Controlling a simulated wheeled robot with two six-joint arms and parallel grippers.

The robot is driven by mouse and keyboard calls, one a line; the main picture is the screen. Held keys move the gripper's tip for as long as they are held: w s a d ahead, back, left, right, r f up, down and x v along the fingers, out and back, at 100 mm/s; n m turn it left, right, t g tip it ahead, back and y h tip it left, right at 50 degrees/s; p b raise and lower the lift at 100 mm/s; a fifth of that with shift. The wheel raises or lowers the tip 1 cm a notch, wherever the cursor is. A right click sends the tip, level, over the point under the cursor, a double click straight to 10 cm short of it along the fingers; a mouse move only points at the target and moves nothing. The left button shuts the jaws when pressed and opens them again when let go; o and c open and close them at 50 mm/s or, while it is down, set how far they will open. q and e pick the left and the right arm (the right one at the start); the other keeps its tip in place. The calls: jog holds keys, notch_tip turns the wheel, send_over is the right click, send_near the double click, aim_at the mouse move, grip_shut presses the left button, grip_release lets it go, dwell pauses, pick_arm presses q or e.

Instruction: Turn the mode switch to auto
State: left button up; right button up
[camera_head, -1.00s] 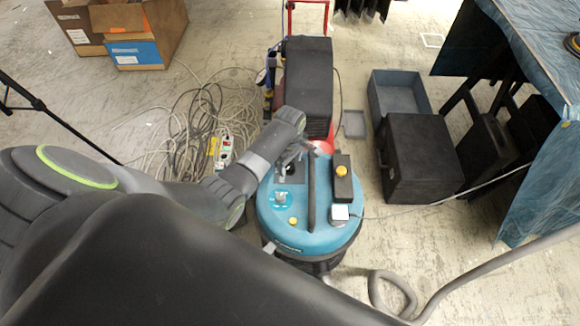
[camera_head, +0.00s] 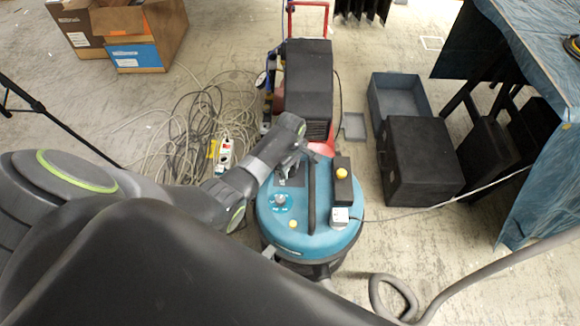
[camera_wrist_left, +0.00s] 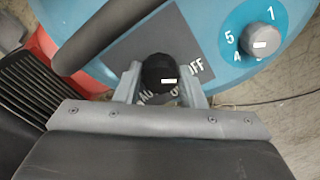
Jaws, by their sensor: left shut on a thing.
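The mode switch is a black knob (camera_wrist_left: 158,72) with a white mark, on a dark panel (camera_wrist_left: 125,50) of the blue vacuum cleaner (camera_head: 330,238). My left gripper (camera_wrist_left: 162,88) is shut on the knob, one grey finger on each side. The word OFF shows to the right of the knob; the lettering below it is partly covered, with AU visible at the lower left. The white mark lies on the lower right of the knob's face. In the head view my left gripper (camera_head: 293,160) covers the knob. My right gripper is not in view.
A grey dial (camera_wrist_left: 262,40) with numbers sits beside the panel. A black handle bar (camera_head: 312,195) and a black box with a yellow button (camera_head: 342,174) stand on the lid. A red-framed machine (camera_head: 308,80) is behind; cables (camera_head: 190,120) lie left, a black case (camera_head: 420,160) right.

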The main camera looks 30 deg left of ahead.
pick_arm(q)
jog(key=shift+r+m+p, duration=0.1)
jog(key=shift+m+p, duration=0.4)
jog(key=m+p, duration=0.2)
jog(key=m, duration=0.1)
jog(key=m+p, duration=0.2)
jog(key=m, duration=0.1)
jog(key=shift+m, duration=0.3)
jog(key=m+p, duration=0.1)
jog(key=m, duration=0.3)
jog(key=shift+m, duration=0.3)
jog(key=m+p, duration=0.1)
jog(key=m, duration=0.4)
jog(key=shift+a, duration=0.1)
jog(key=m, duration=0.6)
jog(key=shift+m, duration=0.3)
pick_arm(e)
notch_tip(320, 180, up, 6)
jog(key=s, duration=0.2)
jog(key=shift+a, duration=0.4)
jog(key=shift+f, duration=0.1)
pick_arm(q)
jog(key=o, duration=1)
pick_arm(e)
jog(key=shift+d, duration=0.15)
